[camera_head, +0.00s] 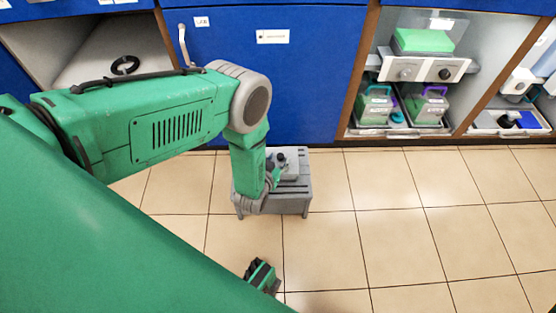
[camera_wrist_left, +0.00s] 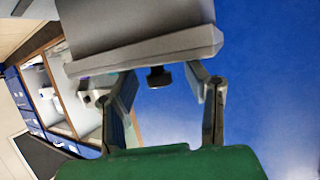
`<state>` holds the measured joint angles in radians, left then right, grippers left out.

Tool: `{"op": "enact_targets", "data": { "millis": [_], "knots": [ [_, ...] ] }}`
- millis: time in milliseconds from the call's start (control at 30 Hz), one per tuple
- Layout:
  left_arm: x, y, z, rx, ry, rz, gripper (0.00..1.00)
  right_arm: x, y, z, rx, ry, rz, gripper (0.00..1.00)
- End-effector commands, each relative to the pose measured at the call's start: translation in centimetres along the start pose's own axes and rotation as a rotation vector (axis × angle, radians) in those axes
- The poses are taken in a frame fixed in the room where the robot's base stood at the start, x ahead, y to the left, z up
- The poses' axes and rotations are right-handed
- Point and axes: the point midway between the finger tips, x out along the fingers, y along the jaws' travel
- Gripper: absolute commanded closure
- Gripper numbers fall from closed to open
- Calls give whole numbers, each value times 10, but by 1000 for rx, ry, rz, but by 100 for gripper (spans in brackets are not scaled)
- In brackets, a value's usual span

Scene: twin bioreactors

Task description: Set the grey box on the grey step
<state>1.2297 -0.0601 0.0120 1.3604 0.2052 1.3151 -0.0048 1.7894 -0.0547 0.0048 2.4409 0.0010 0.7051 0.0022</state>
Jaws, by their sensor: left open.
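The grey step (camera_head: 274,203) stands on the tiled floor in front of the blue cabinet. The grey box (camera_head: 291,167) appears to rest on top of it, with dark knobs beside it; the arm hides part of both. In the left wrist view, a grey body with a lighter lip, apparently the box (camera_wrist_left: 140,30), fills the top, and a black knob sticks out from it. My left gripper (camera_head: 272,178) is beside the box in the head view, partly hidden by its own wrist. Its two fingers (camera_wrist_left: 165,90) are spread in the wrist view, with nothing clamped between them.
A blue cabinet (camera_head: 310,80) stands close behind the step. At right, an open shelf (camera_head: 405,132) holds boxes with green contents. The tiled floor (camera_head: 400,230) to the right is clear.

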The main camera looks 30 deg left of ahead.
Motion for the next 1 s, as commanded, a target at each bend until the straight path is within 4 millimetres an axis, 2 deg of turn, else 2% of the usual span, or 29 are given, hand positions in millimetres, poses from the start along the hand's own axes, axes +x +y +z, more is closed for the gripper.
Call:
{"op": "enact_targets", "data": {
  "millis": [167,300,533,700,1000],
  "knots": [
    [-29,0,-3,0,-3,1,58,-18,0,-1,0,0,0,60],
    [-61,1,-4,-1,-3,1,58,-35,0,-2,0,0,0,60],
    [-103,1,-3,0,-1,1,58,-52,0,-3,0,0,0,60],
    [-117,0,-2,0,1,1,58,-57,0,-3,0,0,0,60],
    [-122,0,-2,8,-53,10,58,-57,0,-3,0,0,0,60]
  ]
}}
